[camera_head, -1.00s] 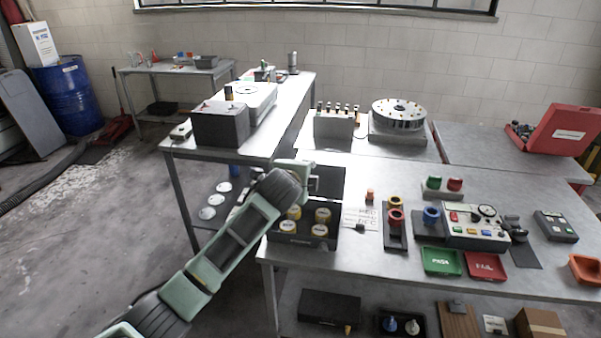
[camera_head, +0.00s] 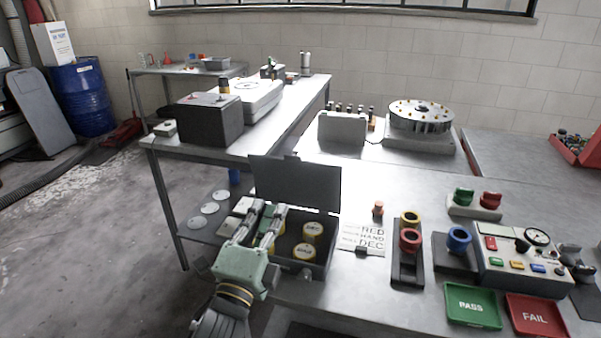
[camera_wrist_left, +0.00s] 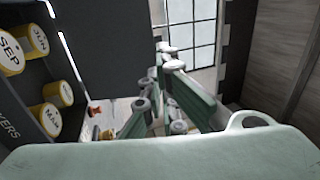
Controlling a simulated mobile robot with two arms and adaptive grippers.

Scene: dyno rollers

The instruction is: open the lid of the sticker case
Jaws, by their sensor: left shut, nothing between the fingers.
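The sticker case (camera_head: 318,268) is a dark box at the left front of the near table. Its lid (camera_head: 297,185) stands up, open, at the back of the box. Yellow-rimmed rolls with white tops (camera_head: 312,232) sit inside; some carry month names in the left wrist view, such as SEP (camera_wrist_left: 10,52). My left gripper (camera_head: 268,208) is at the left side of the case, shut and empty, and hides part of its left end. In the left wrist view its fingers (camera_wrist_left: 165,90) point past the case, and the dark lid (camera_wrist_left: 105,45) stands beyond. My right gripper is out of view.
Right of the case are a printed card (camera_head: 362,240), an orange-topped piece (camera_head: 378,208), and a stand with red and yellow rings (camera_head: 410,240). Green PASS (camera_head: 472,306) and red FAIL (camera_head: 537,315) trays lie at the front right.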

